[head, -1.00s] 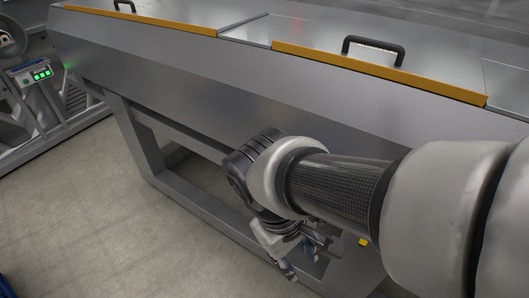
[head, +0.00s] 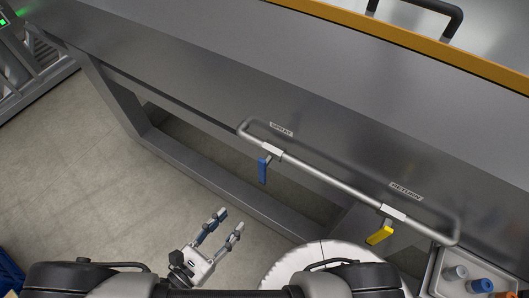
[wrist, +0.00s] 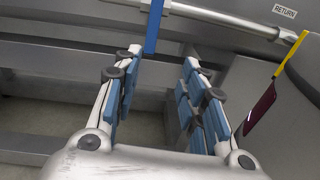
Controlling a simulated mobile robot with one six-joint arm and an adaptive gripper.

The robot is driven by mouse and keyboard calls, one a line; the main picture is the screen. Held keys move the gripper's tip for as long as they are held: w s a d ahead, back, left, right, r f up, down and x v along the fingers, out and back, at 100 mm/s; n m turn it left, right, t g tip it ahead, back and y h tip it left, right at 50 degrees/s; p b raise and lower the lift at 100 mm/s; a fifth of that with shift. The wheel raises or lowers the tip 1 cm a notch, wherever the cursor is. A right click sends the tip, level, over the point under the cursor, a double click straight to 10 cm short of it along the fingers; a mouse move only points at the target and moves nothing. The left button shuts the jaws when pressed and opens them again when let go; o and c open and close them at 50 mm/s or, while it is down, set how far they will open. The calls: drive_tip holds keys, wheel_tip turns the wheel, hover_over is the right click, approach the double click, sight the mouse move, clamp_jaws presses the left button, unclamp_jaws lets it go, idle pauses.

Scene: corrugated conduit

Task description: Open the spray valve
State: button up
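The spray valve's blue lever (head: 262,170) hangs down from a grey pipe (head: 330,178) on the machine's side, below the "SPRAY" label (head: 281,130). It also shows in the wrist view (wrist: 155,28), upright at the top, beyond my fingertips and a little left of the middle of the gap. My gripper (head: 230,220) is open and empty, below and left of the blue lever in the head view. Both blue-padded fingers show apart in the wrist view (wrist: 162,60), with no contact on the lever visible.
The return valve's yellow lever (head: 380,235) sits further right on the same pipe, under the "RETURN" label (head: 405,191). In the wrist view a dark red piece (wrist: 262,108) hangs near the yellow lever (wrist: 293,52). A bin of bottles (head: 466,275) stands at lower right. Floor (head: 90,180) is clear at left.

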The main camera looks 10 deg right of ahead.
sight(261, 178)
drive_tip(key=shift+n+t+y, duration=0.3)
drive_tip(key=shift+n+t, duration=0.3)
drive_tip(key=b+x, duration=0.1)
drive_tip(key=x, duration=1)
drive_tip(key=f+b+x, duration=0.1)
drive_tip(key=x, duration=0.5)
drive_tip(key=shift+w+b, duration=0.25)
drive_tip(key=shift+b, duration=0.1)
drive_tip(key=shift+c, duration=0.5)
clamp_jaws()
